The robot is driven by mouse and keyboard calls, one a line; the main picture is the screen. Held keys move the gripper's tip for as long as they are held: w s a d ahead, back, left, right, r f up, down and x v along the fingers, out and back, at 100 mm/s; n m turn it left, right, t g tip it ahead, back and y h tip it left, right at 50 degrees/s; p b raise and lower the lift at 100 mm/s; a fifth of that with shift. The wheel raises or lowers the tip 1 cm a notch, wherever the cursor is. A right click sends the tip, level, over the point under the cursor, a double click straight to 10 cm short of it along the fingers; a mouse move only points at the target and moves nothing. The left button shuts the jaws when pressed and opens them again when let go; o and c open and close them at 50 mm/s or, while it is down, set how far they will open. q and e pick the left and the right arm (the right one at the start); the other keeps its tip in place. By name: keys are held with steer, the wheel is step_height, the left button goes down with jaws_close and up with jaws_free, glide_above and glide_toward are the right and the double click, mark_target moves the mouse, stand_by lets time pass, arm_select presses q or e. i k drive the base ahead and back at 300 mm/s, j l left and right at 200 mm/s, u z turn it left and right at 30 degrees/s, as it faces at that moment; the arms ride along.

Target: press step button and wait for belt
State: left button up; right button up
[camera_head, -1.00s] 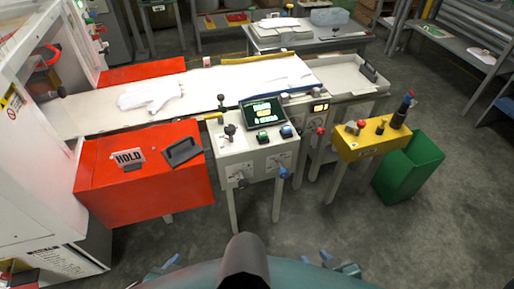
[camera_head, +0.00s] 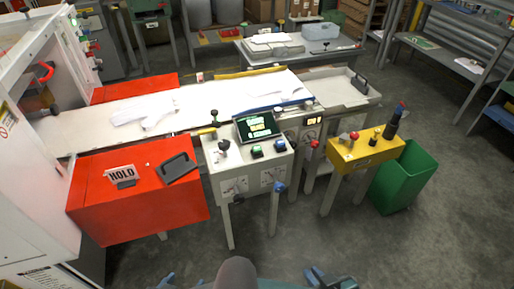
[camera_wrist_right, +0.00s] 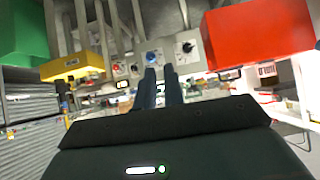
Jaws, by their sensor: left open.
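A white control console (camera_head: 240,172) stands ahead with a tilted screen (camera_head: 257,126), a green button (camera_head: 257,152), a blue button (camera_head: 280,146) and a dark knob (camera_head: 223,145) on top. I cannot read which button is the step button. The pale belt (camera_head: 215,98) behind it carries a white glove shape (camera_head: 145,109). My left gripper (camera_head: 168,281) is open and empty at the bottom edge, well short of the console. My right gripper (camera_head: 328,278) is also low and apart from it. The right wrist view shows its two fingers (camera_wrist_right: 161,88) with a gap between, pointing at the console.
A red box (camera_head: 140,200) with a HOLD sign stands left of the console. A yellow button box (camera_head: 365,152) and a green bin (camera_head: 402,178) stand to the right. Open floor (camera_head: 300,235) lies between me and the console.

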mark_target(257, 149)
steer(key=i+l+u, duration=0.1)
steer(key=i+u, duration=0.4)
steer(key=i+l+u, duration=0.25)
steer(key=u, duration=0.2)
